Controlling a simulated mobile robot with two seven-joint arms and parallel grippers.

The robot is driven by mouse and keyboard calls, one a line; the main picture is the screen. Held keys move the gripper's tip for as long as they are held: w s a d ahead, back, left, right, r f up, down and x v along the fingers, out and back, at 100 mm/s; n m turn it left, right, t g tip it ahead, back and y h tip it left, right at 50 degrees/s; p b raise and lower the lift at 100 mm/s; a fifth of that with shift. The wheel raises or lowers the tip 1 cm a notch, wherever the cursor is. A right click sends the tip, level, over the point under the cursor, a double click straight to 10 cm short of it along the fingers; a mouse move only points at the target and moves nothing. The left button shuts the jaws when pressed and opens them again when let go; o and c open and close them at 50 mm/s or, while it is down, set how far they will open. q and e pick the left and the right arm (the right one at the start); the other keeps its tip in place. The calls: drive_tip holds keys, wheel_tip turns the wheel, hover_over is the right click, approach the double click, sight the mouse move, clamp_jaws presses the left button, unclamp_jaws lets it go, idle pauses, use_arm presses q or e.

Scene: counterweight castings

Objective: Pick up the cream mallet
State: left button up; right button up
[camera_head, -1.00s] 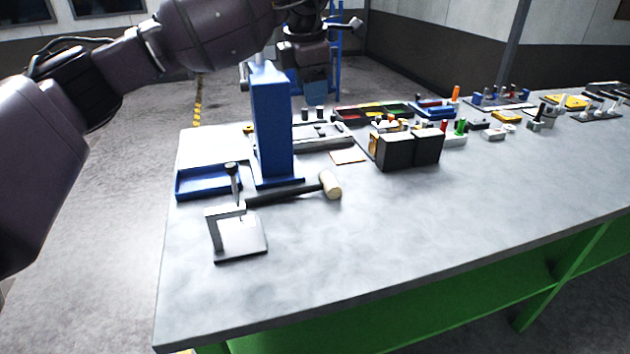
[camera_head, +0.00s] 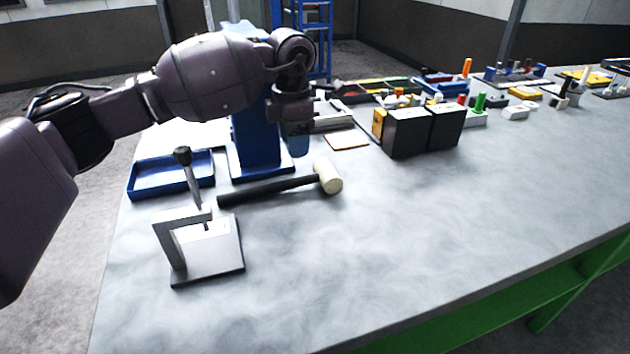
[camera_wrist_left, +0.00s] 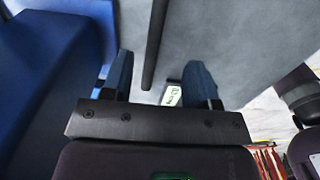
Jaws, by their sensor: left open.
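The cream mallet (camera_head: 328,177) lies on the grey bench, its pale head at the right and its dark handle (camera_head: 265,190) stretching left in front of the blue column. My left gripper (camera_head: 299,143) is open, fingers pointing down, above and just behind the mallet near its head. In the left wrist view its two blue fingers (camera_wrist_left: 160,80) stand apart with nothing gripped. A dark bar, apparently the handle (camera_wrist_left: 154,45), runs between them. A small white and green patch shows by the right finger; I cannot tell what it is. My right gripper is not in view.
A blue column (camera_head: 255,145) stands close behind the handle. A blue tray (camera_head: 170,178) and a grey clamp-like fixture with an upright lever (camera_head: 208,262) are at the left. Black boxes (camera_head: 425,132) stand to the right. The front bench surface is clear.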

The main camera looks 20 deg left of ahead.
sight(295, 179)
use_arm(q)
drive_tip(key=shift+f, duration=0.45)
wheel_tip(295, 179, down, 4)
drive_tip(key=shift+r+b, duration=0.2)
drive_tip(key=shift+b, duration=0.1)
drive_tip(key=shift+f, duration=0.4)
wheel_tip(295, 179, down, 4)
drive_tip(key=shift+w+a+f+b, duration=0.1)
drive_tip(key=shift+w+a+b, duration=0.05)
drive_tip(key=shift+b, duration=0.35)
drive_tip(key=shift+f, duration=0.4)
drive_tip(key=shift+r, duration=0.1)
drive_tip(key=shift+r, duration=0.1)
clamp_jaws()
